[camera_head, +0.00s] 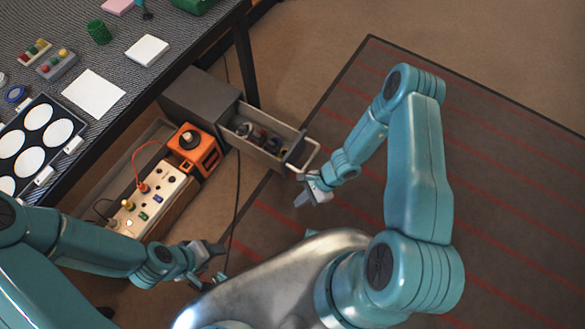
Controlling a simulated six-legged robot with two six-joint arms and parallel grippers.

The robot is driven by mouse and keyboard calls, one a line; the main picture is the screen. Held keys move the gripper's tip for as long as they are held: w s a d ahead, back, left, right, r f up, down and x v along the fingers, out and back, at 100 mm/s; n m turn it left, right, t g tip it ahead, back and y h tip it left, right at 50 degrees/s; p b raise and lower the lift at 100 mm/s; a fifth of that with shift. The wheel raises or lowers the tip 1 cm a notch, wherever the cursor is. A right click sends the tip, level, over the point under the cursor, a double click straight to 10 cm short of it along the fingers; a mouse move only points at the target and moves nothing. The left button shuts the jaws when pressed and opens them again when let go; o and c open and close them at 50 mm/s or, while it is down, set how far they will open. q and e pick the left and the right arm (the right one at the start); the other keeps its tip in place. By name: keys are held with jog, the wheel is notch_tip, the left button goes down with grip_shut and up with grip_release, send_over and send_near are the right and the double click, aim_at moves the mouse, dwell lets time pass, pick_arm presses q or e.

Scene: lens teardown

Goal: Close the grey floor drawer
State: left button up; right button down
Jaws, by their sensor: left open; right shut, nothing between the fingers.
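The grey floor drawer (248,141) stands pulled out from its dark grey cabinet (196,98) on the floor beside the table. Several small dark and reddish items lie inside it. A pale handle (311,157) sits on its front end, at the right. My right gripper (303,199) is shut and empty, just below and in front of the handle; I cannot tell whether it touches the drawer. My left gripper (218,262) is open and empty, low over the floor, well below the drawer.
An orange device (195,150) and a cream panel with knobs (155,203) stand left of the drawer. A dark cable (238,190) runs down the floor. The table (130,104) holds a tray of white discs and small parts. The striped rug (500,160) at right is clear.

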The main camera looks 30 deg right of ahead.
jog(key=w+d+f+m+t+b, duration=0.3)
jog(key=w+d+f+m+t, duration=0.25)
jog(key=w+f+m, duration=0.2)
jog(key=m+t+h, duration=0.2)
jog(key=m, duration=0.1)
send_near(286, 162)
jog(key=shift+h, duration=0.3)
jog(key=b+x, duration=0.4)
jog(key=b, duration=0.1)
jog(key=shift+a+f, duration=0.35)
jog(key=shift+a, duration=0.05)
pick_arm(q)
notch_tip(286, 162, down, 10)
pick_arm(e)
jog(key=shift+w+a+r+m, duration=0.1)
jog(key=shift+w+a+m, duration=0.15)
jog(key=shift+w, duration=0.25)
pick_arm(q)
jog(key=shift+f, duration=0.1)
jog(key=shift+f+b, duration=0.1)
jog(key=shift+b, duration=0.2)
